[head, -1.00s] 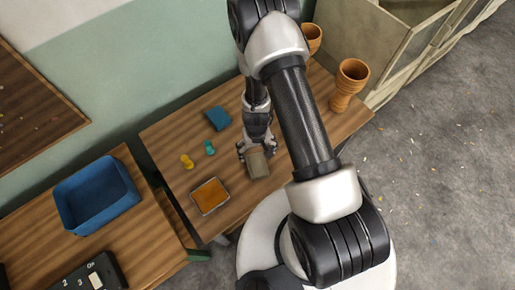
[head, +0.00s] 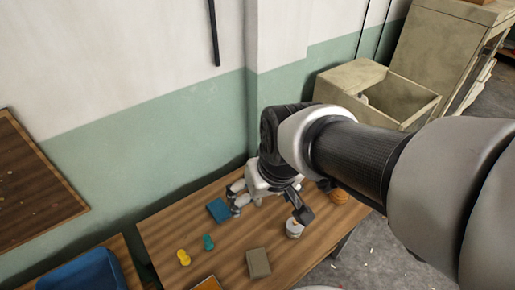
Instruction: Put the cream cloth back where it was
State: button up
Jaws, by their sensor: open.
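The cream cloth, a folded beige-tan block (head: 258,263), lies flat on the wooden table (head: 190,225) near its front, in the head view. My gripper (head: 267,208) is open, with its fingers spread wide, over the back of the table behind the cloth and apart from it. Nothing shows between its fingers. A small white cylinder (head: 294,229) shows below the right finger; I cannot tell whether it is part of my gripper.
A blue folded cloth (head: 218,211) lies by the left finger. Yellow (head: 184,258) and teal (head: 208,242) pegs stand left of the cream cloth. An orange tray (head: 208,284) is cut off at the bottom. A goblet drum (head: 338,196) shows partly behind my arm. A blue bin (head: 82,272) is left.

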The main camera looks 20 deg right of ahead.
jog(key=s+d+r+t, duration=0.1)
jog(key=s+r, duration=0.3)
jog(key=s, duration=0.5)
jog(key=shift+d+r+h, duration=0.2)
jog(key=shift+r+h, duration=0.05)
jog(key=shift+h, duration=0.05)
jog(key=shift+w, duration=0.1)
notch_tip(320, 180, down, 7)
jog(key=b, duration=0.6)
jog(key=shift+r+b, duration=0.2)
jog(key=shift+b, duration=0.15)
